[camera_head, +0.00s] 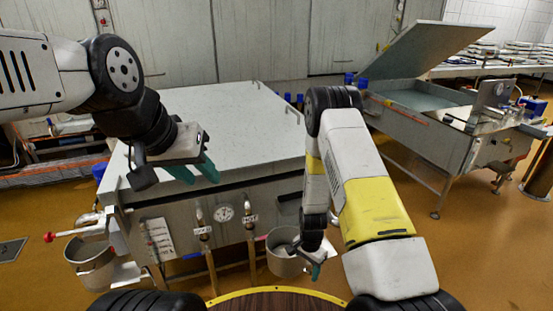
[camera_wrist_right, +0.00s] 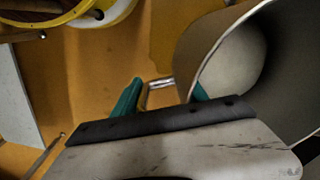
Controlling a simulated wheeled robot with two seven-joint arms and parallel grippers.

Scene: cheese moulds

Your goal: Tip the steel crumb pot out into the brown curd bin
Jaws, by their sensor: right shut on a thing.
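A grey steel pot (camera_head: 284,262) is at the front of the vat, beside my right gripper (camera_head: 316,260). In the right wrist view the pot (camera_wrist_right: 225,32) lies tilted at the right, its mouth showing a pale inside; I cannot tell if that is crumbs. A green finger of my right gripper (camera_wrist_right: 163,98) meets its rim, the other is outside, and the gripper is shut on the pot. My left gripper (camera_head: 196,168) is open and empty over the vat top. A brown cylinder (camera_head: 541,178) stands at the right edge; I cannot tell if it is the curd bin.
The steel vat (camera_head: 225,120) has a broad bare top and pipes with a gauge in front. Another grey bucket (camera_head: 92,266) is at its left. A yellow-rimmed brown round surface (camera_head: 278,301) lies at the bottom edge. An open-lidded machine (camera_head: 430,110) stands right; orange floor between is clear.

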